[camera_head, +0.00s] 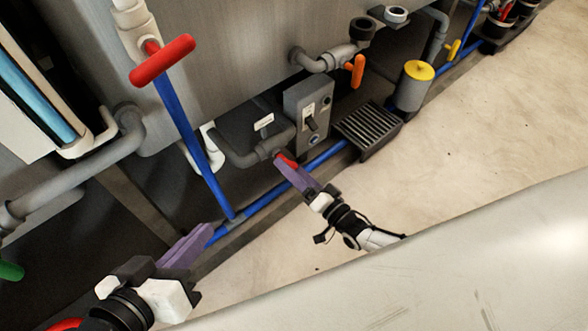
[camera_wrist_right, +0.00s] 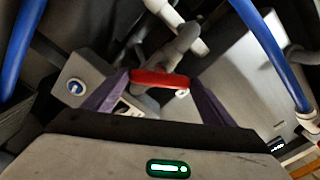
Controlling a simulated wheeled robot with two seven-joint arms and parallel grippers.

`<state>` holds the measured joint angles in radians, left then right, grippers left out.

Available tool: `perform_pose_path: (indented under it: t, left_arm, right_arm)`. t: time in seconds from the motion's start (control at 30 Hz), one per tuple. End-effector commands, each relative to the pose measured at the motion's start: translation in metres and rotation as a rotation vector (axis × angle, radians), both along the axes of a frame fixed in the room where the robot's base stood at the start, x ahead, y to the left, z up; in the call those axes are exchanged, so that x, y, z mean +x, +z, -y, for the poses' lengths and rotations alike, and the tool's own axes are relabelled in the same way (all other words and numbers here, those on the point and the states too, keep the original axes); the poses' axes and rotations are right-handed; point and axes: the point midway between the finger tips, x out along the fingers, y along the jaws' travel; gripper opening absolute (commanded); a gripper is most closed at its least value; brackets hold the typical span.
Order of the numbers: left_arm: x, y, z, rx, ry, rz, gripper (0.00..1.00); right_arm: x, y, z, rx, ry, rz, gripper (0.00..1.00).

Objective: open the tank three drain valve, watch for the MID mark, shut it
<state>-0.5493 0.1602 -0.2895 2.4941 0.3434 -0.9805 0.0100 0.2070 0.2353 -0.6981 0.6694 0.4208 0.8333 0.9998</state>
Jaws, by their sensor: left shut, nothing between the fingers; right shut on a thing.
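My right gripper (camera_head: 285,162) has its purple fingers closed on a small red valve handle (camera_head: 289,159) low beside a grey pipe. In the right wrist view the red handle (camera_wrist_right: 160,78) lies crosswise between the fingertips (camera_wrist_right: 160,90). My left gripper (camera_head: 206,232) is shut and empty, near the blue pipe at lower left. A gauge-like panel with a light blue strip (camera_head: 38,100) stands at upper left. I cannot make out a MID mark or a tank number.
A larger red handle (camera_head: 162,60) sits on a white and blue pipe. A grey switch box (camera_head: 308,115), a floor grate (camera_head: 368,128), an orange handle (camera_head: 357,71) and a yellow-topped canister (camera_head: 415,85) stand along the tank. The pale floor (camera_head: 480,120) at right is clear.

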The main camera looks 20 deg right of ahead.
Motion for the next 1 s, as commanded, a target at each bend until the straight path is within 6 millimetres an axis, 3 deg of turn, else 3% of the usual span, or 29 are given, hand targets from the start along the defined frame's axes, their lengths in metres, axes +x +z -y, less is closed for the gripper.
perform_pose_path:
  t: [0.5,1.0]
  left_arm:
    - [0.0000,-0.0004,-0.0001,0.000,0.000,-0.001,0.00]
    - [-0.0001,-0.0006,-0.0001,0.001,0.000,-0.001,0.00]
  right_arm:
    - [-0.0010,-0.0006,0.0002,0.416,-0.001,-0.152,0.56]
    - [-0.0010,-0.0007,0.0004,0.581,-0.001,-0.212,0.56]
